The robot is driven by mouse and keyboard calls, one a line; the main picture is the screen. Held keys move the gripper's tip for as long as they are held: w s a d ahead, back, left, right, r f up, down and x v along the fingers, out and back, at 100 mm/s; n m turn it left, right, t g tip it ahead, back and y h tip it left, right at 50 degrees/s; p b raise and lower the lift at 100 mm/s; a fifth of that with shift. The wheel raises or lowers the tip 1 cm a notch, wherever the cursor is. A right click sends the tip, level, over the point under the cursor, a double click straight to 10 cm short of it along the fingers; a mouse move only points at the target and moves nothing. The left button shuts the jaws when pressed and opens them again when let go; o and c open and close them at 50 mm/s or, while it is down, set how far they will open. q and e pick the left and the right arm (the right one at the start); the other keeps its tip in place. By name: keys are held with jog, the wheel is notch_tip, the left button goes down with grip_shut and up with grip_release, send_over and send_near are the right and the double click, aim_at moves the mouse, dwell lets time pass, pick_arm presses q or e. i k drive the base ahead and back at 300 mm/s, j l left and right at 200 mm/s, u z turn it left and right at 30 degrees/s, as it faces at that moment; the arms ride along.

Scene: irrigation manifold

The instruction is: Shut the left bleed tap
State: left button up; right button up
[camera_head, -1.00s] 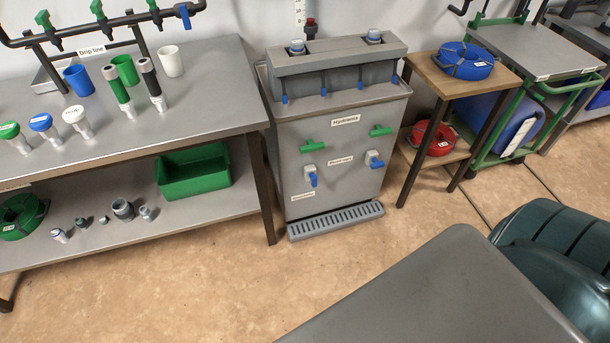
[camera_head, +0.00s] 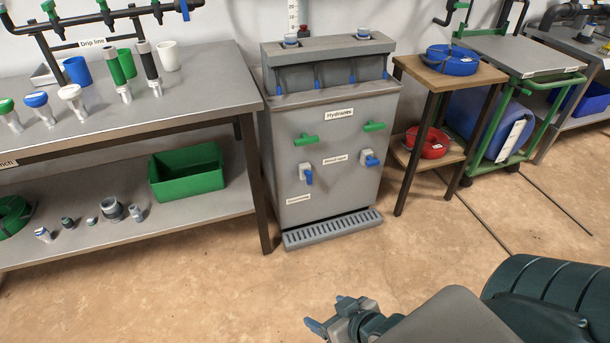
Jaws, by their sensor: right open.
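The grey cabinet labelled "Hydrants" (camera_head: 284,215) stands in the middle. On its front, the left tap with a blue handle (camera_head: 308,177) has its handle hanging down. The right blue-handled tap (camera_head: 371,161) is to its right, with its handle pointing down and slightly to the right. Two green levers, left (camera_head: 305,140) and right (camera_head: 373,127), lie roughly level above them. The small label between the blue taps is too small to read surely. My right gripper (camera_head: 327,313) is open and empty at the bottom, well short of the cabinet. My left gripper is not in view.
A grey drip tray (camera_head: 333,228) sticks out at the cabinet's foot. A workbench (camera_head: 215,88) with cups and fittings stands to the left, a green crate (camera_head: 187,185) on its lower shelf. A small wooden table (camera_head: 478,76) with blue hose stands to the right. The floor before the cabinet is clear.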

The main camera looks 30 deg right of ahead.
aim_at(308, 174)
jog(key=i+l+z, duration=0.15)
jog(key=i+l, duration=0.15)
jog(key=l, duration=0.3)
jog(key=i+l+z, duration=0.15)
jog(key=i+l, duration=0.2)
jog(key=l, duration=0.15)
jog(key=i+l+z, duration=0.15)
jog(key=i+l, duration=0.25)
jog(key=l, duration=0.15)
